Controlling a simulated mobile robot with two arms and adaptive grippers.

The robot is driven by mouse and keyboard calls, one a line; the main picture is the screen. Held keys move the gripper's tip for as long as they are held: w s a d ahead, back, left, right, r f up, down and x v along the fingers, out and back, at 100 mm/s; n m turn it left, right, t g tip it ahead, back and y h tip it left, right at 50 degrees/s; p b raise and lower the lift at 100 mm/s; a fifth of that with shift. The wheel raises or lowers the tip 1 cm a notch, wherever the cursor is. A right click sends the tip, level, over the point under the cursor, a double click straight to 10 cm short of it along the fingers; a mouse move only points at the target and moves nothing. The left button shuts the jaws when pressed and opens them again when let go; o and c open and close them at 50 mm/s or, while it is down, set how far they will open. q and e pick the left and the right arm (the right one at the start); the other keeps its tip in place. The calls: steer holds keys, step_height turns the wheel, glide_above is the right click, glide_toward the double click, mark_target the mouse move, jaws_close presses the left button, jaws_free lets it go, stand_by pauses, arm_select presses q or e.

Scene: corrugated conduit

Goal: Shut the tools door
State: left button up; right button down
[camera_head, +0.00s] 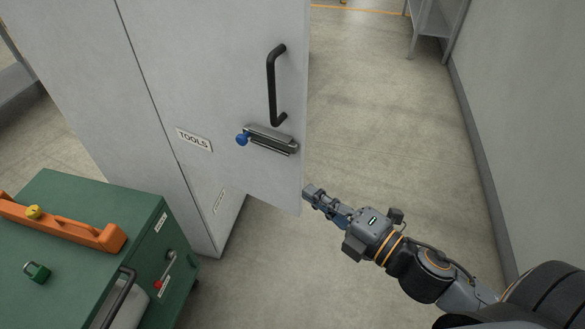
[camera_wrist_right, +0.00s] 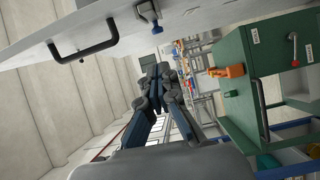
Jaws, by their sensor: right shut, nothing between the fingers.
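The grey door (camera_head: 225,60) marked TOOLS (camera_head: 194,140) stands open in the head view, its free edge and lower corner out past the cabinet body (camera_head: 212,215). It bears a black bar handle (camera_head: 275,85) and a metal latch (camera_head: 270,140) with a blue knob (camera_head: 242,139). My right gripper (camera_head: 312,193) is shut and empty, close to the door's lower free corner; I cannot tell if it touches. In the right wrist view the gripper (camera_wrist_right: 160,82) is in the middle, with the black handle (camera_wrist_right: 84,42) at upper left. My left gripper is not in view.
A green tool cabinet (camera_head: 165,225) stands at lower left, with an orange level-like tool (camera_head: 62,229) and a green padlock (camera_head: 37,271) on top. A grey wall (camera_head: 530,110) bounds the right. The floor (camera_head: 385,130) between door and wall is clear.

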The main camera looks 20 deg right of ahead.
mark_target(286, 155)
steer(key=w+p, duration=0.1)
steer(key=w, duration=0.3)
steer(key=w+a+p, duration=0.1)
steer(key=w+p, duration=0.1)
steer(key=w, duration=0.2)
steer(key=w+p, duration=0.2)
steer(key=w, duration=0.2)
steer(key=shift+a+r, duration=0.25)
steer(key=shift+a, duration=0.1)
